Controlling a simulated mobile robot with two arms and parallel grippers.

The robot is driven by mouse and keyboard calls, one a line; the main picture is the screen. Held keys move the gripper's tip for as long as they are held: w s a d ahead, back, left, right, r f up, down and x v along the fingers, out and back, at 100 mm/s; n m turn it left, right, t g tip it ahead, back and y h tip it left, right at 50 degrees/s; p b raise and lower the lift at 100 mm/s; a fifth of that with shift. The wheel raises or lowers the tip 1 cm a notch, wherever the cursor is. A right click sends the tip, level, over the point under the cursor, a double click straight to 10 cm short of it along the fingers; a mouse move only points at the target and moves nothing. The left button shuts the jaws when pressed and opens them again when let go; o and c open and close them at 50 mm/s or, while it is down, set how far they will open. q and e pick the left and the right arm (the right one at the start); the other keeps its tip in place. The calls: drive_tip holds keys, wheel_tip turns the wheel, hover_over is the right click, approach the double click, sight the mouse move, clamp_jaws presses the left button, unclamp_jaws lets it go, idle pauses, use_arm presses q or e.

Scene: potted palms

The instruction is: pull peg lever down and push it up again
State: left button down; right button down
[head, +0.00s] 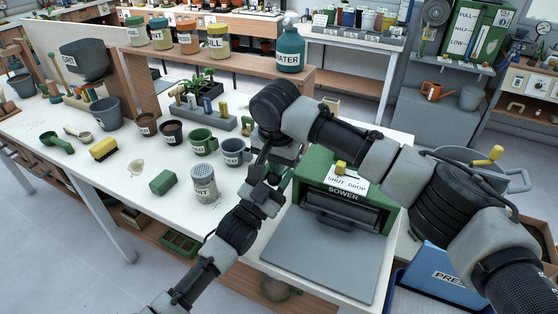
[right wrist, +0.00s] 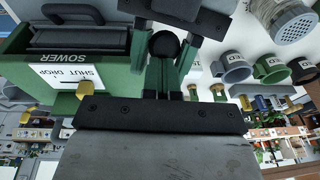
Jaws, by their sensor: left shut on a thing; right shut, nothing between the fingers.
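The green sower (head: 350,185) stands at the right end of the white table, with a yellow knob (head: 341,168) on its SHUT DROP slot. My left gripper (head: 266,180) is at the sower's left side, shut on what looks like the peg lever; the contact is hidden. My right gripper (head: 280,152) is shut and empty, just above and behind the left one.
Labelled mugs (head: 235,152), a shaker tin (head: 203,184) and a green block (head: 163,182) stand to the left of the grippers. A peg rack (head: 215,125) is behind. The sower's grey tray (head: 325,265) is empty. A blue PRESS box (head: 440,275) is at the lower right.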

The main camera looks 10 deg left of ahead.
use_arm(q)
drive_tip(key=shift+r, duration=0.5)
use_arm(e)
drive_tip(key=shift+s+a+f, duration=0.15)
drive_tip(key=shift+s+f, duration=0.35)
drive_tip(key=shift+f, duration=0.35)
use_arm(q)
drive_tip(key=c, duration=0.7)
unclamp_jaws()
drive_tip(key=shift+s, duration=0.1)
